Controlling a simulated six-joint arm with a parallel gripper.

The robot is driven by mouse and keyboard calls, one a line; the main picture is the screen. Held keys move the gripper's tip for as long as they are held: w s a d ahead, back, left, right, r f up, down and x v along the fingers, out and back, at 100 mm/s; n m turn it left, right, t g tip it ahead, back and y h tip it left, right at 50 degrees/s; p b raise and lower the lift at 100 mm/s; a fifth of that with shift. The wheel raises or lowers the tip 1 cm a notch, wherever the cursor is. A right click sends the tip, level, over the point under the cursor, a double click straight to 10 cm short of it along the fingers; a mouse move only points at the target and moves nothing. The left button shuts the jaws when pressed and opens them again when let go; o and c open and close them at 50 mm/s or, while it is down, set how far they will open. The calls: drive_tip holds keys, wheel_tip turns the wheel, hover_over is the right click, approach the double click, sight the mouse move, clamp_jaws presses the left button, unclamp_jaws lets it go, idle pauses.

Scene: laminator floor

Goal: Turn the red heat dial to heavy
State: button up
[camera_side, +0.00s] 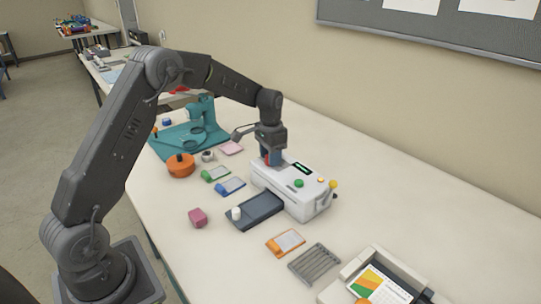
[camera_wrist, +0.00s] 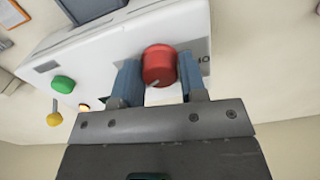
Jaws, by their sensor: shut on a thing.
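The red heat dial (camera_wrist: 158,66) sits on the top of the white laminator (camera_wrist: 110,52). In the wrist view it stands between the two blue fingers of my gripper (camera_wrist: 159,80), which are shut on it. A pale pointer mark shows on the dial's near edge. Lettering beside the dial is mostly hidden by the right finger, so the setting cannot be read. In the side view the laminator (camera_side: 290,190) stands on the table, and my gripper (camera_side: 270,158) points down at its far left end. A bit of red shows at the fingers there.
The laminator also has a green button (camera_side: 299,183) and a yellow-knobbed lever (camera_side: 333,184). A dark tray (camera_side: 262,208) with a white knob lies in front. A teal press (camera_side: 195,128), an orange round tool (camera_side: 181,166), a pink block (camera_side: 198,217) and a wire rack (camera_side: 314,263) stand around it.

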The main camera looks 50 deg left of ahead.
idle(0.4)
drive_tip(key=o, duration=0.9)
wheel_tip(320, 180, up, 14)
drive_tip(key=shift+f, duration=0.1)
